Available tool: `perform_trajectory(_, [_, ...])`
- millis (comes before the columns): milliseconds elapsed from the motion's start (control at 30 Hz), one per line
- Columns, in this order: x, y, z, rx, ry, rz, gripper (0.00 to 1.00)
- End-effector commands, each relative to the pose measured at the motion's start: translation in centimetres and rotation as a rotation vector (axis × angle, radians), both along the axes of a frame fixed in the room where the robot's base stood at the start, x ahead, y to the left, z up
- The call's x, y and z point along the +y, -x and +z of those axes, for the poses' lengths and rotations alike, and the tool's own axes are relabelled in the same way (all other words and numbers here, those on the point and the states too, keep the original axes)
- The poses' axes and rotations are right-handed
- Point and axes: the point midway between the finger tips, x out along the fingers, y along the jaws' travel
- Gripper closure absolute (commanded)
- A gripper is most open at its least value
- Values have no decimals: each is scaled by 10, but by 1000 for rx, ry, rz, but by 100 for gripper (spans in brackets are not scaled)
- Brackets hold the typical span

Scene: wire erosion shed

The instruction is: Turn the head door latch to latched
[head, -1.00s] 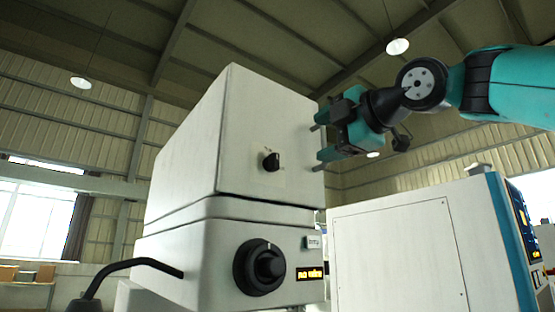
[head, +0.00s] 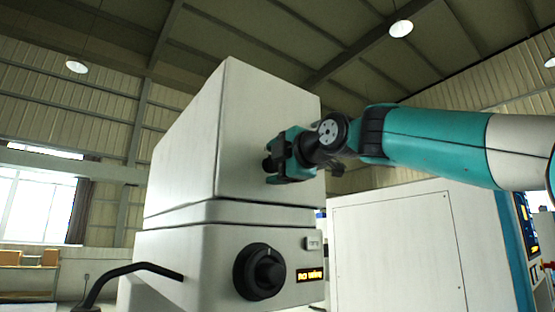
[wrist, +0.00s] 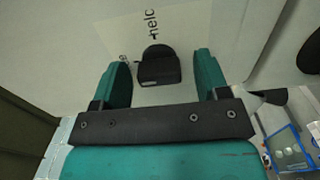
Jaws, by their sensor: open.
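The head door latch is a small black knob (wrist: 158,66) on the pale front face of the upper box (head: 262,110). In the wrist view it sits between my two open fingers, with gaps on both sides, so nothing is gripped. Printed letters, partly cut off, show on the panel above it, and a smaller mark lies to its upper left. My gripper (head: 271,164) is at the box face in the head view and largely hides the knob there; it also shows in the wrist view (wrist: 163,80). I cannot tell which mark the knob points to.
Below the upper box is a larger black dial (head: 260,272) beside a small amber display (head: 310,275). A white cabinet (head: 395,250) with a blue edge stands to the right. A black hose (head: 130,272) leaves the machine at lower left.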

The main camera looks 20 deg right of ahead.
Motion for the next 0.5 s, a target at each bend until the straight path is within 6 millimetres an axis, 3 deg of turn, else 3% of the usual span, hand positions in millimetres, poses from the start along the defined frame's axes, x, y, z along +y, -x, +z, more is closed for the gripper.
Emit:
perform_trajectory(167, [0,0,0,-1,0,0,34])
perform_trajectory(367, [0,0,0,0,0,0,80])
perform_trajectory(500, [0,0,0,0,-1,0,81])
